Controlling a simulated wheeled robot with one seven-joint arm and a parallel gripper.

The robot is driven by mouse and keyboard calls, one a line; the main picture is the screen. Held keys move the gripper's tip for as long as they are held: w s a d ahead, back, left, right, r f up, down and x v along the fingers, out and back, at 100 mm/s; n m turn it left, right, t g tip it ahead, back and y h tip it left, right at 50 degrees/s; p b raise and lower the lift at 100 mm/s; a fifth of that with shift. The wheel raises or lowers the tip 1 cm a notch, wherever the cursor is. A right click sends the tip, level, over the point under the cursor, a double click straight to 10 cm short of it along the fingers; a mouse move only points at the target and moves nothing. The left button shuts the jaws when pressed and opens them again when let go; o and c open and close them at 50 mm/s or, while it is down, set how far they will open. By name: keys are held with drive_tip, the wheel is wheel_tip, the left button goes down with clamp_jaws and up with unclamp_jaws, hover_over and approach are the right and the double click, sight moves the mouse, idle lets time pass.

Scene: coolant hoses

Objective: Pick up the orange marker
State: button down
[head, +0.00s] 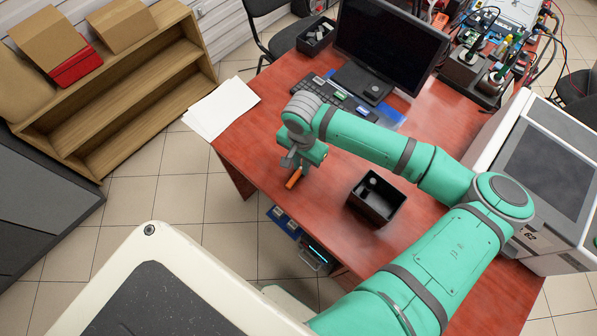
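The orange marker (294,178) is in the head view, near the front left edge of the red-brown table (262,150). It looks like a short orange stick, slanting down to the left in the picture. My gripper (299,164) is right at its upper end, pointing down, and hides that end. The fingers are small and partly covered by the wrist, so I cannot tell whether they are shut on the marker or open around it. I also cannot tell whether the marker touches the table.
A black open box (376,203) stands right of the gripper, with a small item inside. A keyboard (338,98) and monitor (390,40) are behind. White papers (222,108) lie at the left corner. Clear tabletop lies between the papers and the gripper.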

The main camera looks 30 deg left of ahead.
drive_tip(key=shift+d, duration=0.1)
drive_tip(key=shift+s, duration=0.15)
drive_tip(key=shift+r, duration=0.45)
wheel_tip(320, 180, up, 2)
drive_tip(key=shift+r, duration=0.25)
drive_tip(key=s+d+r, duration=0.8)
drive_tip(key=d+r, duration=0.1)
drive_tip(key=d, duration=0.1)
drive_tip(key=shift+s+d+r, duration=0.25)
drive_tip(key=shift+d+r, duration=0.05)
drive_tip(key=shift+d, duration=0.1)
drive_tip(key=shift+s, duration=0.15)
